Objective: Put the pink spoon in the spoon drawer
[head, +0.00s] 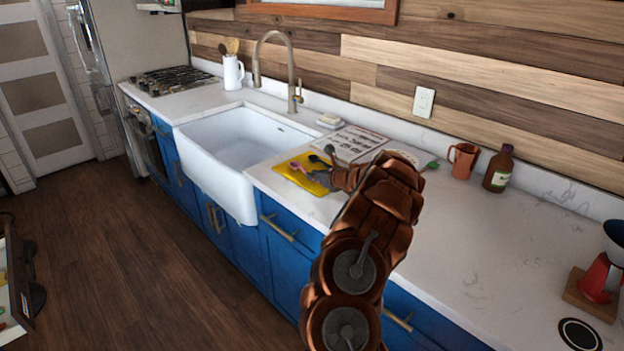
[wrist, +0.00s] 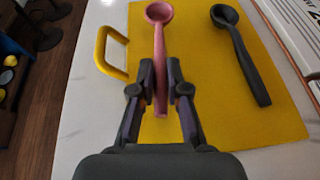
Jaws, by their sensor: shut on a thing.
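The pink spoon (wrist: 158,35) stands out between the fingers of my gripper (wrist: 161,72) in the wrist view, with its bowl pointing away from me. My gripper is shut on its handle, over a yellow board (wrist: 215,85) on the counter. Whether the spoon touches the board I cannot tell. In the head view the pink spoon (head: 294,166) shows beside my gripper (head: 318,176). Blue drawers with brass handles (head: 278,229) are shut below the counter. Which one is the spoon drawer I cannot tell.
A dark spoon (wrist: 240,55) lies on the yellow board, right of my gripper. A white sink (head: 230,150) is left of it. A printed sheet (head: 352,143), copper mug (head: 463,160) and brown bottle (head: 498,169) are behind. The wooden floor (head: 130,250) before the cabinets is clear.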

